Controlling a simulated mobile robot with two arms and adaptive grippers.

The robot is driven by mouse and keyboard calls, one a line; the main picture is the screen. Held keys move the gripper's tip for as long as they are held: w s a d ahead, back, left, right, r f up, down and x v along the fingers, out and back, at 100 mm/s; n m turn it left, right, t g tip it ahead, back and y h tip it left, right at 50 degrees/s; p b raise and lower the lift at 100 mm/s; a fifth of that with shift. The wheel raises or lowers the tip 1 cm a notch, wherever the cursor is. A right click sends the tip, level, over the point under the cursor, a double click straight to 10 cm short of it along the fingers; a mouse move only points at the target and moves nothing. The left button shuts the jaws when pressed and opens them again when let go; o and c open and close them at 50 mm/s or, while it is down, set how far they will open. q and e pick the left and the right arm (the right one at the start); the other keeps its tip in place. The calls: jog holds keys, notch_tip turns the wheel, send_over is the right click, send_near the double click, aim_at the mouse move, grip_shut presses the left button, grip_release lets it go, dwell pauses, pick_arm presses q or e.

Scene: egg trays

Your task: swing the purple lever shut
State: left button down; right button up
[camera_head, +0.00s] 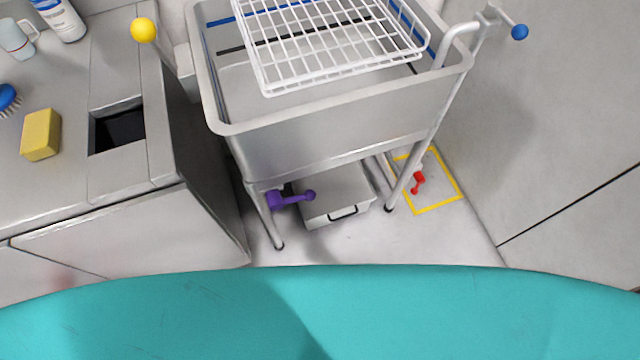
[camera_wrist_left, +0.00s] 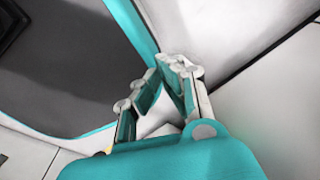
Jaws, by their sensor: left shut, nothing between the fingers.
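The purple lever (camera_head: 291,199) is low under the metal sink basin, by the front left leg of its stand. Its handle points to the right, with a round knob at the end, in front of a grey box. No gripper shows in the head view. In the left wrist view my left gripper (camera_wrist_left: 168,68) is shut and empty, with its fingertips close together. The purple lever is not in the left wrist view, so its distance from the gripper cannot be told. My right gripper is in neither view.
The metal basin (camera_head: 340,115) carries a white wire rack (camera_head: 330,45). A grey lidded box (camera_head: 335,198) stands beneath it. A red lever (camera_head: 418,182) is low at the right, near a yellow floor outline (camera_head: 451,178). A counter with a yellow sponge (camera_head: 41,135) is at left.

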pick_arm(q)
jog(key=w+d+r+m+t+h+b, duration=0.15)
jog(key=w+r, duration=0.45)
jog(key=w, duration=0.7)
jog(key=w+r+m+t, duration=0.2)
jog(key=w+r, duration=0.3)
jog(key=w, duration=0.8)
jog(key=w+d+r+m+h, duration=0.2)
jog(key=d+r+m, duration=0.1)
jog(key=r, duration=0.5)
jog(key=w+d+r+m+h, duration=0.2)
jog(key=w+d+r+m, duration=0.1)
jog(key=d+r, duration=0.3)
jog(key=w+d+r+m+h+b, duration=0.1)
jog(key=d+r, duration=0.4)
jog(key=r, duration=0.6)
jog(key=shift+w+m+h, duration=0.85)
jog(key=shift+w+m, duration=0.2)
jog(key=shift+m, duration=0.2)
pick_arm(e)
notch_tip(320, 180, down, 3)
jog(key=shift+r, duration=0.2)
pick_arm(q)
jog(key=shift+r, duration=0.1)
